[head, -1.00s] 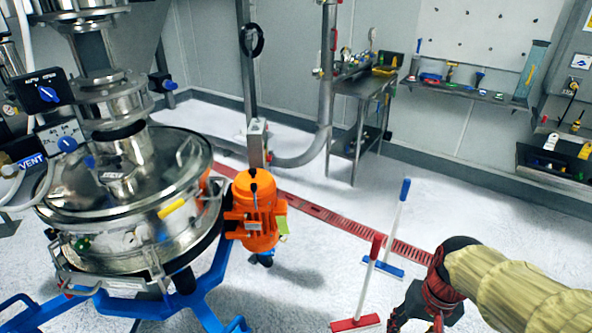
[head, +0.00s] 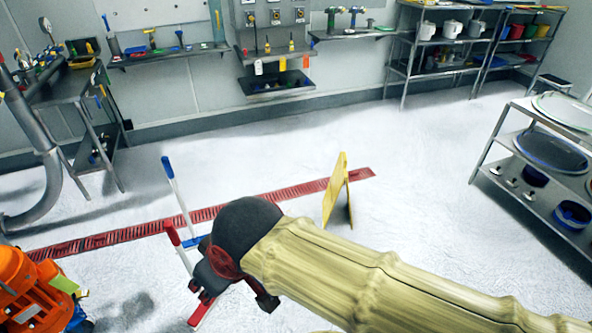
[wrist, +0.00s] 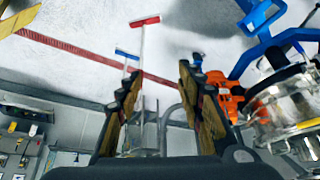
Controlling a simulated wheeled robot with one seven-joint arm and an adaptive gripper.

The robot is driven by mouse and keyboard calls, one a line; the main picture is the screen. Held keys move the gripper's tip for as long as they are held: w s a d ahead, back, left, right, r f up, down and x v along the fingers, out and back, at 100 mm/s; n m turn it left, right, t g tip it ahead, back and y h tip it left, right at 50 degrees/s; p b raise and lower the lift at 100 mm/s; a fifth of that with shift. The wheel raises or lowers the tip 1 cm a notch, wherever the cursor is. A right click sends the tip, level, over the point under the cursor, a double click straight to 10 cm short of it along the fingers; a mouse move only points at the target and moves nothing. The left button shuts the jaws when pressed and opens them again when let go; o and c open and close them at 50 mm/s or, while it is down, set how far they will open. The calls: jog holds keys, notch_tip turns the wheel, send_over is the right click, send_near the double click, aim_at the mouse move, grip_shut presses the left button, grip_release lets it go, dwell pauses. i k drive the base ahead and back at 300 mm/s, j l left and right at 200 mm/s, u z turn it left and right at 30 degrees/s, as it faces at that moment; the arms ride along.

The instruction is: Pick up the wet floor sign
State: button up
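The wet floor sign (head: 338,191) is a yellow folding A-frame standing open on the white floor, near the right end of the red drain strip. In the wrist view a yellow piece, likely the sign (wrist: 20,19), shows at the top left corner, cut by the frame edge. My gripper (head: 236,288) is left of and nearer than the sign in the head view, apart from it. In the wrist view my gripper (wrist: 158,72) has its two fingers spread with nothing between them. My arm's sleeve covers the floor in front of the sign.
A blue squeegee (head: 175,195) and a red squeegee (head: 178,245) stand beside my gripper. An orange motor (head: 28,290) is at lower left. A metal shelf rack (head: 490,150) stands at right. Floor behind the sign is clear.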

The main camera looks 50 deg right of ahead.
aim_at(339, 175)
jog(key=z, duration=2.2)
jog(key=i+j+z, duration=0.15)
jog(key=z, duration=0.3)
jog(key=i+j+z, duration=0.25)
jog(key=z, duration=0.2)
jog(key=i+j, duration=0.15)
jog(key=j, duration=0.2)
jog(key=i+j+z, duration=0.1)
jog(key=i+j, duration=0.25)
jog(key=j, duration=0.3)
jog(key=i+j+z, duration=0.1)
jog(key=j, duration=0.25)
jog(key=i+j, duration=0.25)
jog(key=i+j+z, duration=0.1)
jog(key=j, duration=0.35)
jog(key=i+j, duration=0.15)
jog(key=j, duration=0.25)
jog(key=z, duration=0.05)
